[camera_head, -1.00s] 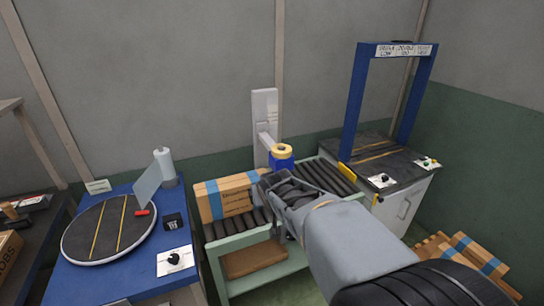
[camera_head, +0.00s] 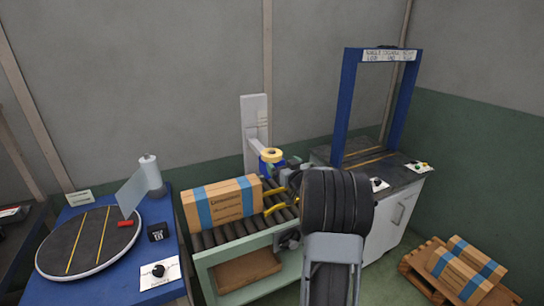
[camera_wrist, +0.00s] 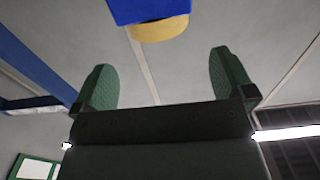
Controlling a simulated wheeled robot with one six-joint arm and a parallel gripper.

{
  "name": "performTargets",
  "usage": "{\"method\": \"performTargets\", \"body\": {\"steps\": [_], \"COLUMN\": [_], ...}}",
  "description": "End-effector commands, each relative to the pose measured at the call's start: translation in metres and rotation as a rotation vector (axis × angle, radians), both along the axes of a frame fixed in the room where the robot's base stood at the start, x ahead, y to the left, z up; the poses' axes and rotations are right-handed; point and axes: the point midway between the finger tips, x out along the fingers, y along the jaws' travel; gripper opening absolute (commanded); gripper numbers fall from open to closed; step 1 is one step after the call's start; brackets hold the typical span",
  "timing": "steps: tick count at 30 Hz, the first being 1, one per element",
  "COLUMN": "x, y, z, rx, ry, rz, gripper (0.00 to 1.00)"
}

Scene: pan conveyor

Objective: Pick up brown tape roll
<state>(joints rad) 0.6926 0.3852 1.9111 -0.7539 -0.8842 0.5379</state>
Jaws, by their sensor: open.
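The tape roll (camera_head: 271,155) is a tan-yellow ring on top of a blue holder (camera_head: 267,168), in front of the pale upright post. In the wrist view the tape roll (camera_wrist: 160,28) is at the top edge, with the blue holder (camera_wrist: 148,9) above it in the picture. My gripper (camera_head: 268,200) is over the roller conveyor, below the roll in the head view, fingers pointing left. In the wrist view my gripper (camera_wrist: 162,60) is open and empty, its green-padded fingers either side below the roll. The roll is apart from the fingers. My arm hides part of the conveyor.
A carton with blue tape (camera_head: 222,203) stands on the conveyor (camera_head: 245,232), close to my fingers. A pale post (camera_head: 254,120) rises behind it. A blue arch (camera_head: 347,100) stands at right. A turntable (camera_head: 88,240) is on the left table. More cartons (camera_head: 466,265) lie on a pallet.

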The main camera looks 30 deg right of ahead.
Motion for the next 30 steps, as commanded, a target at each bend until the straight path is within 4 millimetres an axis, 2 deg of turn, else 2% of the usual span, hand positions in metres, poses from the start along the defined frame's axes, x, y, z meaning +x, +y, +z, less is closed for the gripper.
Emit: {"method": "performTargets", "body": {"steps": [3,11,21,30], "x": [0.017,0.032,0.073,0.081], "y": [-0.002,-0.004,-0.012,-0.014], "z": [0.0,0.0,-0.001,-0.001], "rx": [0.0,0.0,-0.001,-0.001], "ry": [0.001,0.002,0.001,0.001], "rz": [0.0,-0.001,0.0,-0.003], "gripper": [1.0,1.0,1.0,1.0]}}
